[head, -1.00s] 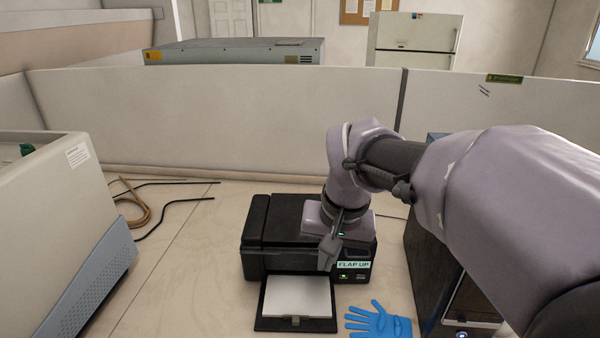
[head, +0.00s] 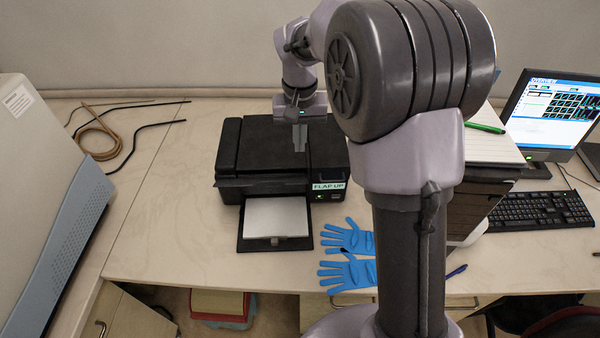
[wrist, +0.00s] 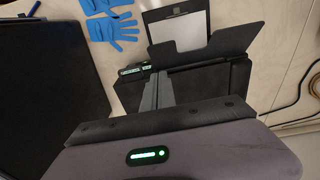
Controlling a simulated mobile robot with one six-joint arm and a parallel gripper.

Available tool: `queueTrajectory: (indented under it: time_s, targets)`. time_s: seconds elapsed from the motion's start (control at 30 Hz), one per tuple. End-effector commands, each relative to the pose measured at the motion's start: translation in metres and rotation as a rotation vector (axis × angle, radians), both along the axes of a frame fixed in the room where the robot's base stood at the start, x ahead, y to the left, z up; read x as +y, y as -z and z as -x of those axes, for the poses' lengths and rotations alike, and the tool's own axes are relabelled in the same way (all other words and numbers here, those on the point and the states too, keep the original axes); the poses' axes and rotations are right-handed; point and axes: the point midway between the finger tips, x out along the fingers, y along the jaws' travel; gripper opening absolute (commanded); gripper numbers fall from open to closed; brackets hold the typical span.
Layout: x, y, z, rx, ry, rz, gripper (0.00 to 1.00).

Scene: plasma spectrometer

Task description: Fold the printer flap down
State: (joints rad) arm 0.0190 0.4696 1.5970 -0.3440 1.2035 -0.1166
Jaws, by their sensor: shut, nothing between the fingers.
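The black printer (head: 262,140) stands on the bench, with a "FLAP UP" label (head: 328,186) on its front right. Its front tray (head: 246,236) holds white paper. In the wrist view, a dark notched plate (wrist: 207,48), apparently the flap, stands out between the printer body and the paper tray. In the head view it is hard to separate from the printer's dark front. My gripper (head: 300,140) is shut and empty, its grey fingers over the printer's top. The fingers also show in the wrist view (wrist: 157,88), behind the plate. Whether they touch the printer is unclear.
Blue gloves (head: 347,272) lie in front of the printer. A dark cabinet (head: 478,205) with a notepad (head: 492,147), a keyboard (head: 540,211) and a monitor (head: 553,108) are at right. A large grey instrument (head: 40,190) and cables (head: 97,135) are at left.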

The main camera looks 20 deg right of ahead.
Motion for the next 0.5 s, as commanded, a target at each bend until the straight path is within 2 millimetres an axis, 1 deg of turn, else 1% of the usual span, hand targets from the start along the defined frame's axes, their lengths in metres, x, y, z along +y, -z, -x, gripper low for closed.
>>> queueTrajectory:
  time_s: [0.03,0.27,0.4,0.5]
  targets:
    - [0.0,0.013,0.0,0.002,-0.001,0.0,0.0]
    - [-0.001,0.063,-0.002,0.002,0.0,0.0,0.0]
    - [0.003,0.078,0.013,0.0,-0.001,0.0,0.0]
    - [0.005,0.085,0.019,0.0,0.001,-0.001,0.0]
